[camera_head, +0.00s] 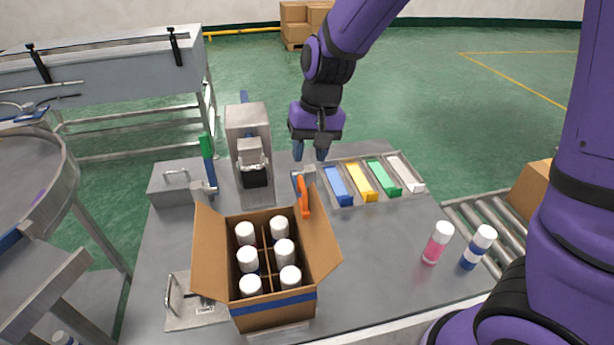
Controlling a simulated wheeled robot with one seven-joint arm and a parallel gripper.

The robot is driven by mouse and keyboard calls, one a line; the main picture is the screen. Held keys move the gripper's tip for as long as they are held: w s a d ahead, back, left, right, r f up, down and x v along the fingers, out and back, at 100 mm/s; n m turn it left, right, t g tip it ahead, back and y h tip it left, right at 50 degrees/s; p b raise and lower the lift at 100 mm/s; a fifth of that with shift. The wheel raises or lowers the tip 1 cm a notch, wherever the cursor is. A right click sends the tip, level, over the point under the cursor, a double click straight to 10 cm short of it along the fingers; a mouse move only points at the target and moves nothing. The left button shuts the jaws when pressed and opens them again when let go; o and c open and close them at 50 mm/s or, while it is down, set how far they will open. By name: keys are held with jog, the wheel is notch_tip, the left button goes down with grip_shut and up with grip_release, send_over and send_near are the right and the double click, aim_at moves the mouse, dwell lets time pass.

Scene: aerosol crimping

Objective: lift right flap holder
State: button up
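An open cardboard box (272,308) with a blue stripe stands at the front of the grey table and holds several white-capped cans (284,250). Its left flap (209,250) and right flap (320,232) stand up and lean outward. An orange part (303,196), which looks like the right flap holder, is upright behind the right flap. A small grey metal piece sits at its top. My gripper (310,154) points down just behind and above it. Its two fingers are apart with nothing visible between them. I see no contact with the orange part.
A tray of coloured blocks (346,203) lies to the right. A pink can (437,243) and a blue-banded can (477,248) stand at right. The table centre-right is clear.

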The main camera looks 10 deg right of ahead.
aim_at(302, 183)
jog(key=f, duration=0.2)
jog(key=a+f, duration=0.1)
jog(key=f, duration=0.4)
jog(key=shift+a, duration=0.15)
grip_shut()
